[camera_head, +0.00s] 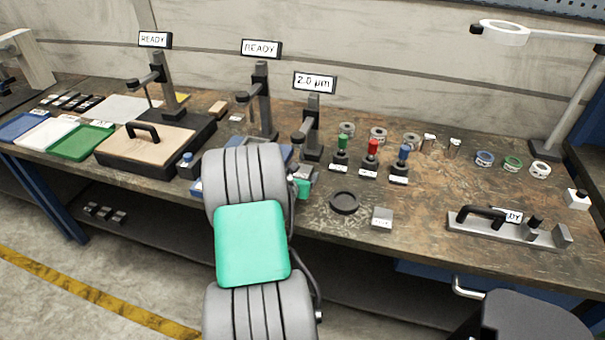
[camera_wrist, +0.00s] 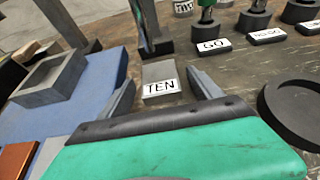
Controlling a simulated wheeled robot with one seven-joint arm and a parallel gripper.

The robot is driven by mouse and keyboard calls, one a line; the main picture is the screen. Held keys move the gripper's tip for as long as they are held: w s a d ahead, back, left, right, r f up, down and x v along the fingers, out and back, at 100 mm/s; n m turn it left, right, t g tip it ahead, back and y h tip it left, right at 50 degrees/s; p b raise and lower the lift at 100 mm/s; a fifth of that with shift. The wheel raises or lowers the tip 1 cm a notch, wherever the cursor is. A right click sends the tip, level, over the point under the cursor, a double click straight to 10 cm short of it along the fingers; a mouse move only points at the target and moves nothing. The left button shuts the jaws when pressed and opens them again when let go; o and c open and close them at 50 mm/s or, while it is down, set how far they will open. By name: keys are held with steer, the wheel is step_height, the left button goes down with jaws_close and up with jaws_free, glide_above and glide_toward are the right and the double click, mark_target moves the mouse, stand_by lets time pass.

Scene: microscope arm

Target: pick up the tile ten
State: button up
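The tile ten (camera_wrist: 160,86) is a small grey block with a white label reading TEN, on the worktop in the wrist view. My gripper (camera_wrist: 162,77) is open, with one grey finger on the left and one on the right of the tile. Gaps show between the fingers and the tile, and nothing is held. Whether the fingertips are low enough to flank the tile's sides is hard to tell. In the head view my arm hides the fingers and I cannot make out the tile; only a green part of my gripper (camera_head: 303,187) shows.
A gauge stand (camera_head: 313,130) with a 2.0 µm display rises just behind. A dark round dish (camera_wrist: 297,110) and labelled plug gauges (camera_head: 372,160) are to the right. A blue mat (camera_wrist: 60,108) with a grey frame (camera_wrist: 50,80) is left. Another grey block (camera_head: 381,217) sits near the front edge.

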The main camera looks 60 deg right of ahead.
jaws_close()
stand_by(0.6)
steer(key=shift+r, duration=0.2)
